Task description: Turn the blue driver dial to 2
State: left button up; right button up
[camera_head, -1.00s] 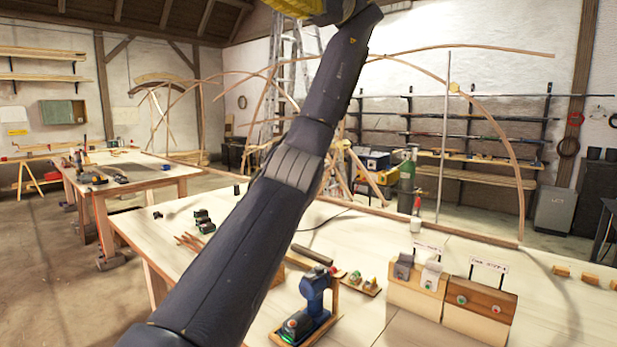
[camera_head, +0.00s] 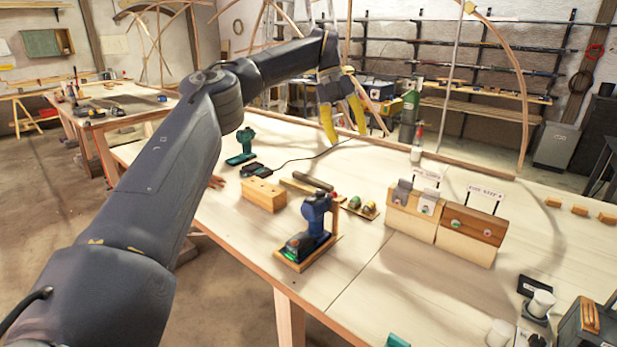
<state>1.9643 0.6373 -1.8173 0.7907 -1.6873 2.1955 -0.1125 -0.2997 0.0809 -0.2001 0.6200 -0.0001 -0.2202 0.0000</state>
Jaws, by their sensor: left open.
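The blue driver (camera_head: 318,212) stands upright on a small wooden stand (camera_head: 282,257) near the front edge of the light workbench. Its dark base shows a green light. Its dial and any number on it are too small to make out. My left gripper (camera_head: 346,137) has yellow fingers, spread apart and pointing down over the bench's far part, behind the driver and well apart from it. Nothing shows between the fingers. My right gripper is out of view.
A wooden block with holes (camera_head: 263,196), a small tray (camera_head: 359,208) and two labelled wooden boxes (camera_head: 471,235) stand around the driver. A teal driver (camera_head: 241,147) stands further left. White cups (camera_head: 541,303) are at bottom right.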

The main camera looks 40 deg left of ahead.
aim_at(320, 191)
pick_arm(q)
jog(key=w+a+f+m+y, duration=0.15)
jog(key=a+f+y, duration=0.25)
jog(key=a, duration=0.6)
jog(key=shift+m+t, duration=0.25)
jog(key=shift+t, duration=0.15)
jog(key=f, duration=1.6)
jog(key=shift+s+d+f, duration=0.1)
jog(key=shift+d+f, duration=0.25)
jog(key=shift+d, duration=0.05)
jog(key=shift+c, duration=0.4)
grip_shut()
